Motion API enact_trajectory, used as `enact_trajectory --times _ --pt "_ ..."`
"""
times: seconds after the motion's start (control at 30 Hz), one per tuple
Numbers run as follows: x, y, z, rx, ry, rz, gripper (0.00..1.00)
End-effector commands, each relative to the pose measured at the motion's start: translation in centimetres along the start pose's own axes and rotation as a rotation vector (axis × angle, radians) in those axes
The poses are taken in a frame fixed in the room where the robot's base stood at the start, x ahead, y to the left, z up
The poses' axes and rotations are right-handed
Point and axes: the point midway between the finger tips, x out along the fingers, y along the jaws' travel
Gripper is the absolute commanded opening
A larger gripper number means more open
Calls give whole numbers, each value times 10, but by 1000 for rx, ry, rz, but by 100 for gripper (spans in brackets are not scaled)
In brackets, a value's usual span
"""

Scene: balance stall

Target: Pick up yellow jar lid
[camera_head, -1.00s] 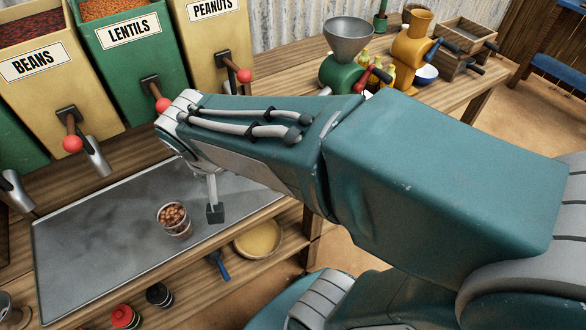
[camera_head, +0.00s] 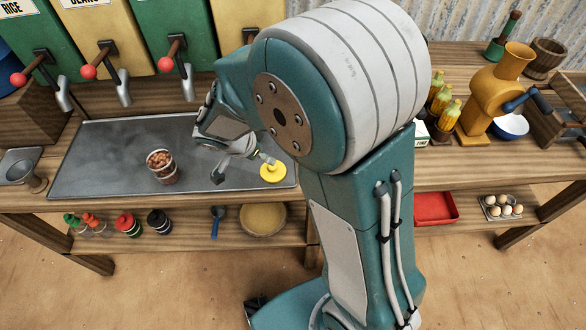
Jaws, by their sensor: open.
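The yellow jar lid (camera_head: 273,173) lies flat on the right end of the grey metal tray (camera_head: 110,150). It is a round disc with a small raised knob. My gripper (camera_head: 243,163) is just left of the lid and low over the tray, with a fingertip close to the lid's knob. It is open, with nothing seen between its fingers. Part of the gripper is hidden by my own arm, and I cannot tell whether the fingertip touches the lid.
A cup of brown beans (camera_head: 162,166) stands on the tray to the left. Dispensers with red-knobbed levers (camera_head: 88,72) line the back. A yellow grinder (camera_head: 490,100) stands on the right table. A lower shelf holds a shallow bowl (camera_head: 263,219) and several small bottles.

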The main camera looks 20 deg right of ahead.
Motion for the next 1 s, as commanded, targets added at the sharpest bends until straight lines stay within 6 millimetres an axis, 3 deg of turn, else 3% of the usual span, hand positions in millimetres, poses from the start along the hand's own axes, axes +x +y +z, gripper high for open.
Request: enact_trajectory --times 0.17,0.4,0.8,1.0 --pt "10 -6 9 8 13 5 74" --pt "51 -2 2 10 4 4 74" --pt "99 -3 4 10 3 4 74" --pt "110 -5 6 10 6 0 74"
